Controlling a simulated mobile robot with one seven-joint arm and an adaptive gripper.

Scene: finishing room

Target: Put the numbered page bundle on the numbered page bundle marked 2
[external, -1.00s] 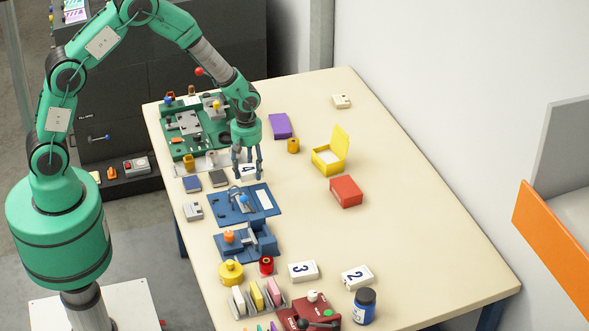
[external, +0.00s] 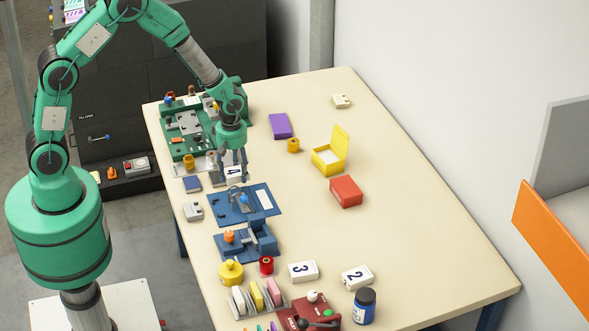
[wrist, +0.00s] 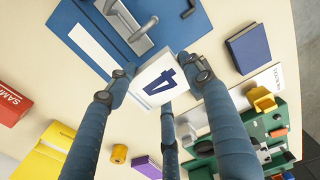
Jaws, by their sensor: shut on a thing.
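The page bundle marked 4 (external: 234,174) is a white block with a dark blue numeral, at the left-middle of the table by the blue fixture. My gripper (external: 232,172) is shut on it from above. In the wrist view the bundle (wrist: 161,82) sits between my blue-grey fingers (wrist: 160,88), its numbered face showing. I cannot tell whether it touches the table. The page bundle marked 2 (external: 357,277) lies flat near the front right, its top clear. The page bundle marked 3 (external: 303,271) lies to its left.
A blue jar (external: 364,306) stands just beside bundle 2. Blue fixtures (external: 262,200), a yellow pot (external: 231,273) and a red spool (external: 266,265) line the left side. A red box (external: 346,191) and an open yellow box (external: 328,160) lie farther right. The right-middle table is clear.

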